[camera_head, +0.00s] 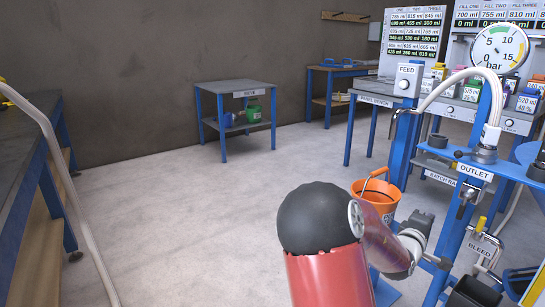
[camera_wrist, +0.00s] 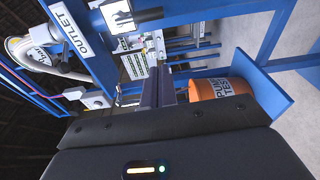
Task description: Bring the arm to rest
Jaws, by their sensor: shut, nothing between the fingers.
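My arm reaches from the lower middle of the head view toward the blue stand (camera_head: 458,225) at the right. My gripper shows in the wrist view (camera_wrist: 162,86), its two dark fingers together with nothing between them. In the head view the gripper end is small and partly hidden against the stand, near the orange bucket (camera_head: 381,196). The bucket, marked PUMP TEST, also shows in the wrist view (camera_wrist: 222,88), just right of the fingers. I cannot tell the exact gap between gripper and stand.
The stand carries an OUTLET label (camera_head: 474,172), a BLEED valve (camera_head: 480,248) and a pressure gauge (camera_head: 500,48). A small blue-legged table (camera_head: 237,88) stands at the back. A long workbench (camera_head: 28,140) lines the left. The floor (camera_head: 190,210) between is clear.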

